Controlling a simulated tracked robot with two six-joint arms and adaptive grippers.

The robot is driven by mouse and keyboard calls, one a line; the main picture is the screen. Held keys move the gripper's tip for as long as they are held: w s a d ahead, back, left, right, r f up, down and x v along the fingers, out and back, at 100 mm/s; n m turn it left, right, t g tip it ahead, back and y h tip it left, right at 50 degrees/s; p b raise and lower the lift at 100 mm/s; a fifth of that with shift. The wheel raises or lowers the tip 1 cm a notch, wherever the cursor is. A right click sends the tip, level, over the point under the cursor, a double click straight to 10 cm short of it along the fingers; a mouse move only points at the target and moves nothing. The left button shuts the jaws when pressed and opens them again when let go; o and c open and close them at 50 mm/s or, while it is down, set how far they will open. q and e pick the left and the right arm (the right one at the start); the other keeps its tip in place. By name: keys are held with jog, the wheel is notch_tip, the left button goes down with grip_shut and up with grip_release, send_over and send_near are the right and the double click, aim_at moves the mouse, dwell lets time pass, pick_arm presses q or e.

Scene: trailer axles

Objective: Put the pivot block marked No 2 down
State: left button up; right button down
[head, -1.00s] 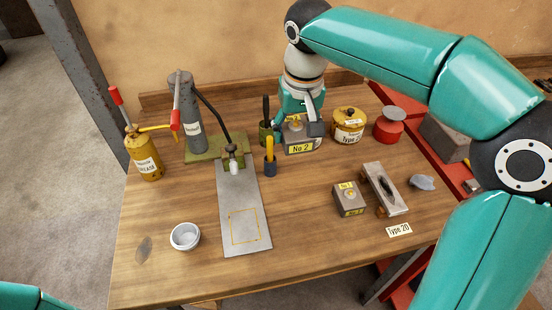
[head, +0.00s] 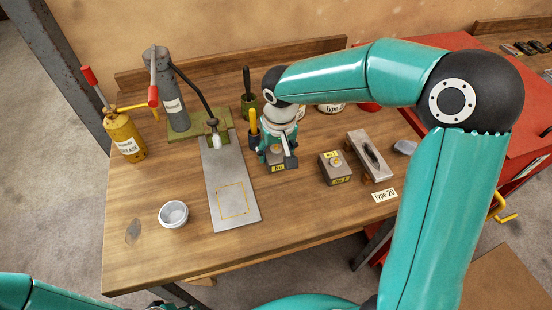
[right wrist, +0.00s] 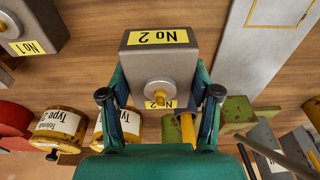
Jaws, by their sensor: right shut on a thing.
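The grey pivot block marked No 2 (head: 284,167) is in my right gripper (head: 277,154). In the right wrist view the block (right wrist: 160,66) sits between the two fingers, its yellow No 2 labels and round brass-coloured centre showing. I cannot tell whether its underside touches the table. A grey plate (head: 218,165) with a yellow outlined rectangle (head: 232,203) lies to its left. The rectangle is empty. A similar block marked No 1 (head: 335,168) stands on the table to the right. My left gripper is out of view.
A yellow-handled tool in a dark cup (head: 254,130) stands close to the gripper's left. A white bowl (head: 173,214) stands left of the plate. The table's front right part is clear.

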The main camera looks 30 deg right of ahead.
aim_at(276, 160)
jog(key=shift+f, duration=1.65)
jog(key=c, duration=0.6)
grip_release()
jog(key=shift+f, duration=0.1)
jog(key=shift+c, duration=0.2)
jog(key=o, duration=0.4)
